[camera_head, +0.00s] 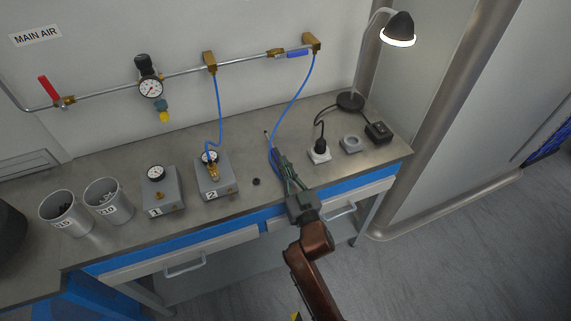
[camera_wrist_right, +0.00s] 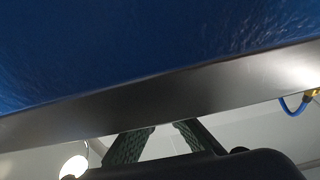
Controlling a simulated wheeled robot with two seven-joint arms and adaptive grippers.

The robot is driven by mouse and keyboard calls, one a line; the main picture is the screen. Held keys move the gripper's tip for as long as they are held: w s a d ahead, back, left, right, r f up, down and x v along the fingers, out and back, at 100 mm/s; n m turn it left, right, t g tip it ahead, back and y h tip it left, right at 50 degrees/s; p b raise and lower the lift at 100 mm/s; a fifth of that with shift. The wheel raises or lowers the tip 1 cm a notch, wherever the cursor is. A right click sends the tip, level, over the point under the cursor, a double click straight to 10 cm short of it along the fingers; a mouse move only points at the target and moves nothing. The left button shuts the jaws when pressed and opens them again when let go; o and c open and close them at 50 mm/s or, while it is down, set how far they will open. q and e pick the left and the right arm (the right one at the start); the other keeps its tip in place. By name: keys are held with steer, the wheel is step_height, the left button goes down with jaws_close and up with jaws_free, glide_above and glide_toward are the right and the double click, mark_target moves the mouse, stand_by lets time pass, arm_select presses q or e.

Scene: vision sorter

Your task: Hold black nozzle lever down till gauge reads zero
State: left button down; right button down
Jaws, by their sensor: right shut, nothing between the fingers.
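My right gripper (camera_head: 283,172) is over the front part of the bench, right of box 2. Its dark green fingers are shut with nothing between them; they also show in the wrist view (camera_wrist_right: 162,132). Beside and partly behind the fingers, a blue hose runs to a thin nozzle (camera_head: 267,136). I cannot make out its black lever, nor whether the fingers touch it. My left gripper is out of view.
Box 1 (camera_head: 163,195) and box 2 (camera_head: 214,180) stand on the bench (camera_head: 130,228), with two grey cups (camera_head: 109,202) (camera_head: 66,214) to their left. A black plug in a white socket (camera_head: 319,155), a lamp (camera_head: 397,29) and a small black box (camera_head: 379,132) are right.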

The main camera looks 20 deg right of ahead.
mark_target(294, 191)
steer(key=shift+f, duration=0.15)
steer(key=shift+s, duration=0.1)
steer(key=s, duration=0.4)
steer(key=s+f, duration=0.1)
steer(key=s, duration=0.2)
steer(key=shift+s+d, duration=0.1)
steer(key=shift+d, duration=0.05)
stand_by(0.6)
